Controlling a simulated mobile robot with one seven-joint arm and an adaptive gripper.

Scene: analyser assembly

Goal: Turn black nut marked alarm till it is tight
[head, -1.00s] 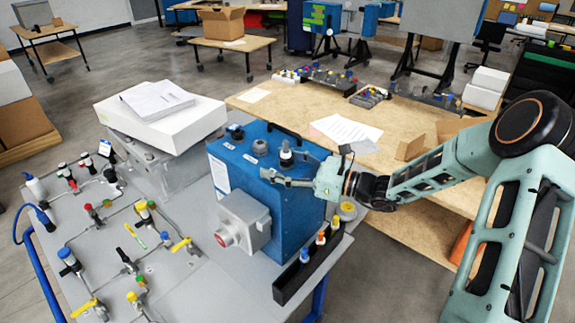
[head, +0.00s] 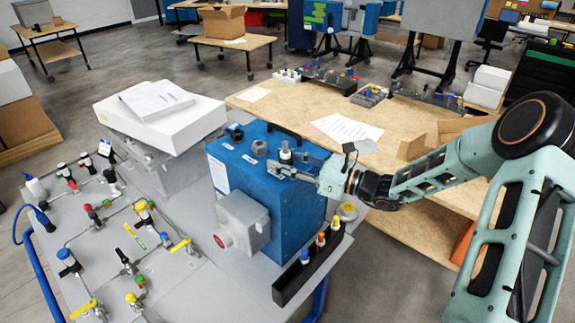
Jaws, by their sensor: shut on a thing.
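The blue analyser box (head: 270,205) stands on the grey bench. A dark fitting with a pale upper part (head: 285,153) rises from the right of its top face. My gripper (head: 281,169) reaches in from the right, its fingers level at the front of this fitting, low down. It is shut on the black nut, which the fingers mostly hide. The alarm marking is too small to read. Two other top fittings, a grey one (head: 259,147) and a dark one (head: 235,132), stand to the left, clear of my gripper.
A grey housing with a red button (head: 243,222) juts from the box's front. A black rack with several coloured-top bottles (head: 308,265) stands right of it. A black handle (head: 284,130) arches behind the fittings. Pipework with valves covers the bench (head: 190,280) at left.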

